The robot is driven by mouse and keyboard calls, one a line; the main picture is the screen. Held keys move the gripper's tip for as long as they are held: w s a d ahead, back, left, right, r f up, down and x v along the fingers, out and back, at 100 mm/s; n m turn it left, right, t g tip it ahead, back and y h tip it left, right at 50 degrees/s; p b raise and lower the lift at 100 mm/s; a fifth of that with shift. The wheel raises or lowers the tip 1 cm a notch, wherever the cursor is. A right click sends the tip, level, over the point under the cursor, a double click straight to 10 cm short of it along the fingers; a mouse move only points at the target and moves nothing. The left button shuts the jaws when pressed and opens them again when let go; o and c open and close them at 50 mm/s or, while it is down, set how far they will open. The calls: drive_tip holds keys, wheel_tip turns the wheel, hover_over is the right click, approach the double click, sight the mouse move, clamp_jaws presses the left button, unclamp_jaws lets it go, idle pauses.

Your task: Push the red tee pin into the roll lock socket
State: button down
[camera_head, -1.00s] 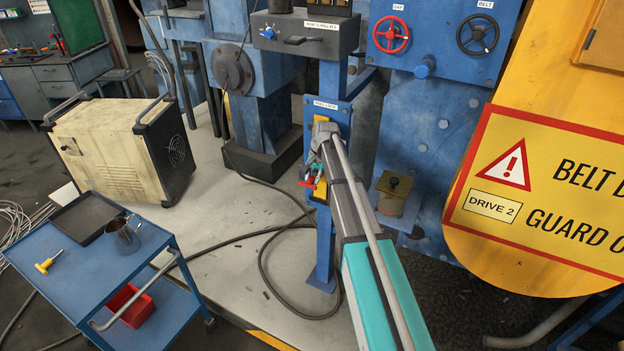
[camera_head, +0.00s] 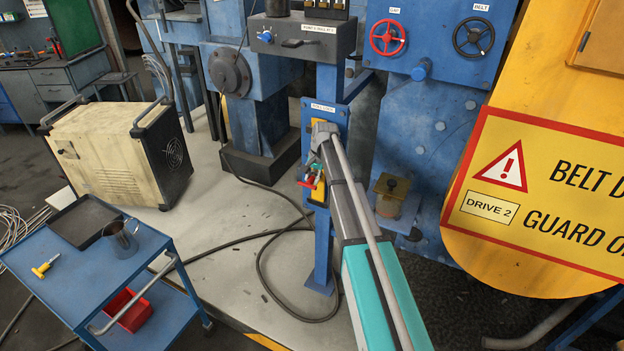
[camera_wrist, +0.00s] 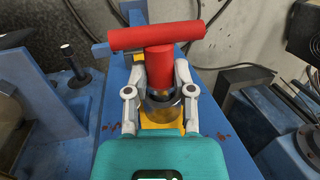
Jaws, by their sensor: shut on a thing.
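The red tee pin (camera_wrist: 168,66) shows large in the wrist view, with its crossbar lying across the top and its stem between my fingers. My gripper (camera_wrist: 160,78) is shut on the stem from both sides. A brass-coloured ring (camera_wrist: 163,103) shows between the fingers, close to the stem. I cannot tell how far the pin sits in any socket. In the head view my gripper (camera_head: 315,172) is at the blue post (camera_head: 321,245) below the ROLL LOCK label (camera_head: 323,106). Only a small red part of the pin (camera_head: 306,182) shows there; my arm hides much of the post.
A yellow guard (camera_head: 535,200) stands at the right. Blue panels with a red handwheel (camera_head: 387,37) and a black handwheel (camera_head: 473,37) are behind the arm. A blue cart (camera_head: 100,290) is at lower left. A dark cable (camera_head: 259,270) loops over the floor beside the post.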

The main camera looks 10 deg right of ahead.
drive_tip(key=shift+w+d+r, duration=0.15)
drive_tip(key=shift+w+d, duration=0.25)
drive_tip(key=shift+w, duration=0.2)
drive_tip(key=c, duration=0.9)
unclamp_jaws()
drive_tip(key=shift+o, duration=0.6)
drive_tip(key=shift+r, duration=0.1)
drive_tip(key=shift+w, duration=0.15)
drive_tip(key=shift+d, duration=0.1)
drive_tip(key=shift+s+a, duration=0.35)
drive_tip(key=shift+s, duration=0.1)
